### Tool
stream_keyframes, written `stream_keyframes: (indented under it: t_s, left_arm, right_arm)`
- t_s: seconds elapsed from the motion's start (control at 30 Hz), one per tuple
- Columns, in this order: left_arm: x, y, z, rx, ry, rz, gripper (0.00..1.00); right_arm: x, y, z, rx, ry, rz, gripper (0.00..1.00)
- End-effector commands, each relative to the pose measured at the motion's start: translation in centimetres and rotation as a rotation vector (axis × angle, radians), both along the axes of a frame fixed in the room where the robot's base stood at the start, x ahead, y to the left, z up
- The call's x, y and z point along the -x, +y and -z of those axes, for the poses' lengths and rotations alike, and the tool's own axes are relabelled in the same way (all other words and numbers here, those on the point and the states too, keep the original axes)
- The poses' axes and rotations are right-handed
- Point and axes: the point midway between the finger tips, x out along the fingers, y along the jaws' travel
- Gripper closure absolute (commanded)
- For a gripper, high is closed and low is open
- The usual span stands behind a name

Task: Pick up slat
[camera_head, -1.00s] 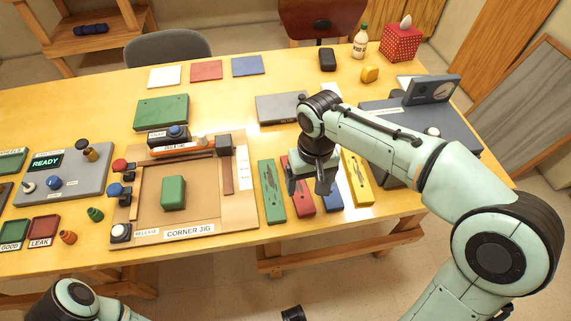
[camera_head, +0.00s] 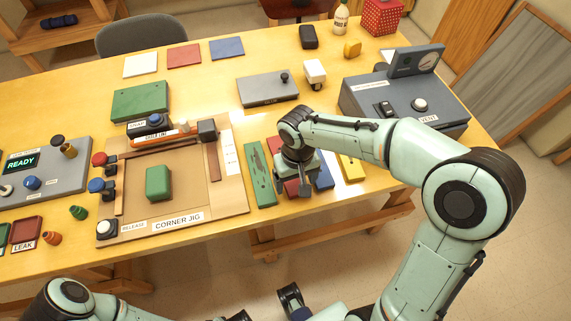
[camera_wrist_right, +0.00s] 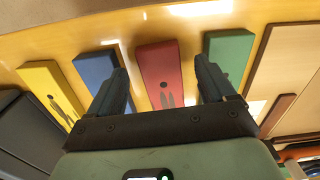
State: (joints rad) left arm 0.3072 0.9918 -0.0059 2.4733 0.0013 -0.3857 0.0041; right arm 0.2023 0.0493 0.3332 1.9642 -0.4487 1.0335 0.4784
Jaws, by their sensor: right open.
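Several slats lie side by side on the table in the camera_head view: a green slat (camera_head: 259,175), a red slat (camera_head: 291,189), a blue slat (camera_head: 324,179) and a yellow slat (camera_head: 351,169). My right gripper (camera_head: 303,188) is over the red slat and hides much of it. In the right wrist view, the open fingers (camera_wrist_right: 163,68) point down with the red slat (camera_wrist_right: 161,62) in the gap between them. The blue slat (camera_wrist_right: 97,72) and green slat (camera_wrist_right: 230,52) lie on either side. Nothing is held.
The corner jig (camera_head: 225,200) with a green block (camera_head: 158,183) stands left of the slats. A grey plate (camera_head: 266,90) lies behind them. A dark vent box (camera_head: 375,90) stands at the right back. The table's front edge is close to the slats.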

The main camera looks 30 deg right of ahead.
Motion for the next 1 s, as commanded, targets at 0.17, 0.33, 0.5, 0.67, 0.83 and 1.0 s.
stream_keyframes:
  t_s: [0.17,0.33,0.5,0.67,0.83,1.0]
  left_arm:
    - [0.1,0.0,0.3,0.0,0.001,0.0,0.57]
    - [0.1,0.0,0.3,0.0,0.0,0.0,0.57]
    - [0.1,0.0,0.3,0.0,0.0,0.0,0.57]
    - [0.1,0.0,0.3,0.0,0.0,0.0,0.57]
    - [0.1,0.0,0.2,0.0,0.001,0.0,0.57]
    - [0.0,0.0,0.1,0.0,0.0,0.0,0.57]
  right_arm:
    - [0.0,0.0,1.8,-0.001,0.0,-0.001,0.17]
    - [0.0,0.0,1.8,-0.001,-0.001,-0.001,0.17]
    - [0.0,0.0,1.8,-0.001,-0.001,-0.001,0.53]
    - [0.0,0.0,1.8,-0.001,-0.002,-0.001,0.8]
    - [0.0,0.0,1.8,-0.001,-0.002,-0.001,0.8]
    - [-0.1,0.0,1.1,-0.001,-0.004,0.0,0.8]
